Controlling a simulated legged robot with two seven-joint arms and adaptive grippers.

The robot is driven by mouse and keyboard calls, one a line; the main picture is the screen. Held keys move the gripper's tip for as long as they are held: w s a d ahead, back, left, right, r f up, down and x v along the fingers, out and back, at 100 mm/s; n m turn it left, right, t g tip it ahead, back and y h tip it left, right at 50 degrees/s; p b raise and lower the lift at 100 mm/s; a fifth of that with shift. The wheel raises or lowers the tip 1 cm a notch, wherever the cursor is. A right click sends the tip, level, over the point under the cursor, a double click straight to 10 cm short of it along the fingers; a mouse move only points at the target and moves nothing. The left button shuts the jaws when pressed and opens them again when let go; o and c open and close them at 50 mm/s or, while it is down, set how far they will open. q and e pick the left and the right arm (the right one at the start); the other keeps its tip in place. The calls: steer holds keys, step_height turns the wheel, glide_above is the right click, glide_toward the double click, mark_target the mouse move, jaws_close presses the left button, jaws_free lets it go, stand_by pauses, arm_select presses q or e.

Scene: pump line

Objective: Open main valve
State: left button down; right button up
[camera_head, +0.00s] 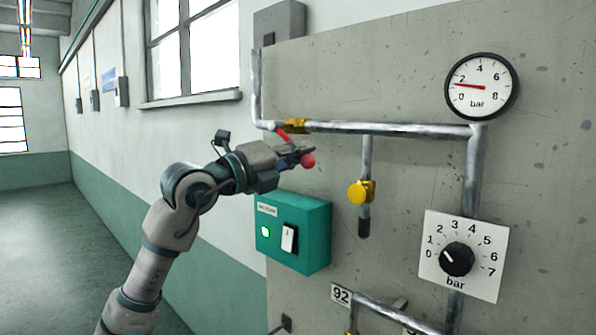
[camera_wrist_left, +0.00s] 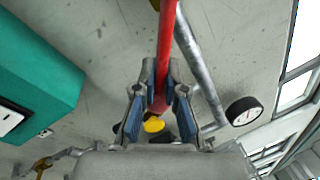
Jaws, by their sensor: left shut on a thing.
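The main valve is a brass valve body (camera_head: 295,125) on the upper horizontal pipe, with a red lever (camera_head: 284,136) that slopes down and to the right from it. The lever ends in a red ball (camera_head: 308,161). My left gripper (camera_head: 303,153) is shut on the red lever near its ball end. In the left wrist view, the red lever (camera_wrist_left: 167,40) runs down between the two fingers of the left gripper (camera_wrist_left: 162,80). The fingers partly hide the lever. My right gripper is in neither view.
A yellow valve knob (camera_head: 358,192) is to the right. A pressure gauge (camera_head: 482,86) reads just under 2 bar. A black dial (camera_head: 457,259) sits at lower right.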

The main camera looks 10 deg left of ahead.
mark_target(324, 127)
arm_select(q)
steer(key=shift+d+n, duration=0.25)
steer(key=shift+n, duration=0.45)
steer(key=shift+s+r+n+b, duration=0.15)
steer(key=shift+r+n+b, duration=0.15)
steer(key=shift+n+b, duration=0.15)
steer(key=shift+s+d+r+n+t+y, duration=0.1)
steer(key=shift+d+r+n+t+y, duration=0.25)
steer(key=shift+n, duration=0.2)
steer(key=shift+s+r+n+t+b, duration=0.15)
steer(key=shift+r+n+t+b, duration=0.15)
steer(key=shift+r+n, duration=0.5)
steer(key=shift+d+r+n+y, duration=0.1)
steer(key=shift+r+n+y, duration=0.25)
steer(key=shift+n, duration=0.65)
steer(key=shift+r+n, duration=0.4)
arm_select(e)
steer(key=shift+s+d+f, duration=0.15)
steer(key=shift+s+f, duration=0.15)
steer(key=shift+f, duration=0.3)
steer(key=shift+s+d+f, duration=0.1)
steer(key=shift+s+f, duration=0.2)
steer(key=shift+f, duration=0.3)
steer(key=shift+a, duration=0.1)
